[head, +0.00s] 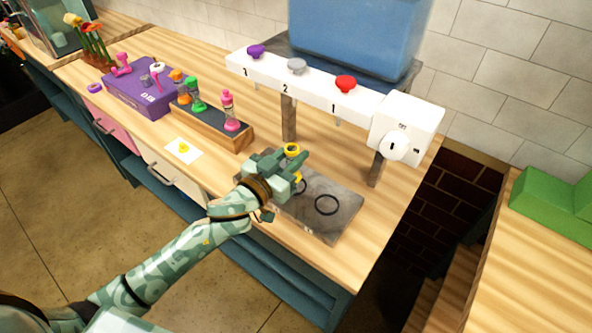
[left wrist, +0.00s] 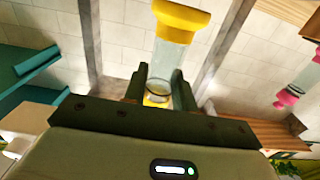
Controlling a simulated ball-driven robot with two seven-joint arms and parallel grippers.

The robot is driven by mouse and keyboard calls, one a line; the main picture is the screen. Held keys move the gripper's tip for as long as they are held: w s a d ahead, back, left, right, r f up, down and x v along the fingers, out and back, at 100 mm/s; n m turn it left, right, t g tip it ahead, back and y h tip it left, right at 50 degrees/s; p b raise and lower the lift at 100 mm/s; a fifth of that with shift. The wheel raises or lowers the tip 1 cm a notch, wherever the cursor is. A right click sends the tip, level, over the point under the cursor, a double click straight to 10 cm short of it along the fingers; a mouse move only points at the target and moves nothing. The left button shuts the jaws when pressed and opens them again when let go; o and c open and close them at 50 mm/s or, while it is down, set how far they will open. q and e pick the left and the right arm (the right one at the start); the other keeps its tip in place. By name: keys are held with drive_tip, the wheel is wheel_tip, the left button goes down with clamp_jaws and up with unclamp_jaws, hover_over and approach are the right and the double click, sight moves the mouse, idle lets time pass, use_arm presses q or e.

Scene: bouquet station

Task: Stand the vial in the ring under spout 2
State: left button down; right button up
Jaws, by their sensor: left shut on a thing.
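My left gripper (head: 294,168) is shut on a clear vial with a yellow cap (head: 292,150) and yellow base. The vial looks upright above the grey slab (head: 340,225); I cannot tell whether its base touches it. In the left wrist view the vial (left wrist: 172,58) stands between the fingers (left wrist: 158,90). The slab bears black rings. One ring (head: 326,204) is fully visible and empty; another (head: 302,187) is partly hidden beside my gripper. Spout 2 is on the white dispenser bar (head: 315,92), under the grey knob (head: 296,65). My right gripper is out of view.
A wooden rack (head: 217,127) with green, orange and pink vials stands left on the bench. Behind it is a purple box (head: 140,92). A white card (head: 183,150) with a yellow mark lies in front.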

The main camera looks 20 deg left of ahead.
use_arm(q)
drive_tip(key=shift+w+f, duration=0.25)
drive_tip(key=shift+w, duration=0.05)
drive_tip(key=shift+w+d+f+b, duration=0.15)
drive_tip(key=shift+f+b, duration=0.4)
drive_tip(key=shift+f, duration=0.4)
drive_tip(key=shift+w+f+b, duration=0.1)
drive_tip(key=shift+f+b, duration=0.45)
drive_tip(key=shift+f, duration=0.35)
drive_tip(key=shift+f, duration=0.2)
drive_tip(key=c, duration=1.1)
unclamp_jaws()
drive_tip(key=shift+r, duration=0.25)
drive_tip(key=v, duration=1.2)
